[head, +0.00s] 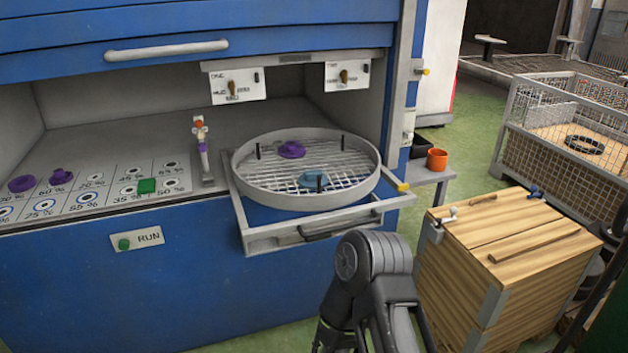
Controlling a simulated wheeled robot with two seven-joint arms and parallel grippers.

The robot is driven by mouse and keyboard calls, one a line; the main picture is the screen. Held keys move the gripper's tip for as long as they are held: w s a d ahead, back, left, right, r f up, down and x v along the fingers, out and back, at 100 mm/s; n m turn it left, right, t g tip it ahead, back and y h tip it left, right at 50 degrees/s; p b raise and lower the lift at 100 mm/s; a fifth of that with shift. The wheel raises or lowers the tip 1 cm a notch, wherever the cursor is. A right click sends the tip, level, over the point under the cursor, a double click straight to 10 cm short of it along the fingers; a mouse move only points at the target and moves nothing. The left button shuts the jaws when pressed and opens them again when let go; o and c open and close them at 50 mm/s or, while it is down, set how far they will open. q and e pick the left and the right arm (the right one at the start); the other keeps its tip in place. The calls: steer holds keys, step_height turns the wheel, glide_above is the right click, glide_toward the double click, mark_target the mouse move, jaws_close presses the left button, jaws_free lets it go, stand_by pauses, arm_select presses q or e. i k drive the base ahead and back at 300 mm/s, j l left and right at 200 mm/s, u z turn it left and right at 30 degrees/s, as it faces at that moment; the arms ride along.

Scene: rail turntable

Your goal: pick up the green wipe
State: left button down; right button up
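A dark grey link of my arm rises at the bottom middle, well to the right of the green piece. Neither gripper's fingertips can be seen.
A round mesh turntable (243,181) with purple and blue pieces sits on a pulled-out drawer frame (270,238). A valve-like fitting (201,150) stands right of the panel. A wooden crate (480,270) stands at right. An orange cup (437,160) sits on a side shelf.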

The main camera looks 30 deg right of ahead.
mark_target(147, 186)
steer(key=i+j+u, duration=0.1)
steer(key=i+j, duration=0.25)
steer(key=i, duration=0.15)
steer(key=i+j+u, duration=0.15)
steer(key=i+j, duration=0.2)
steer(key=i, duration=0.15)
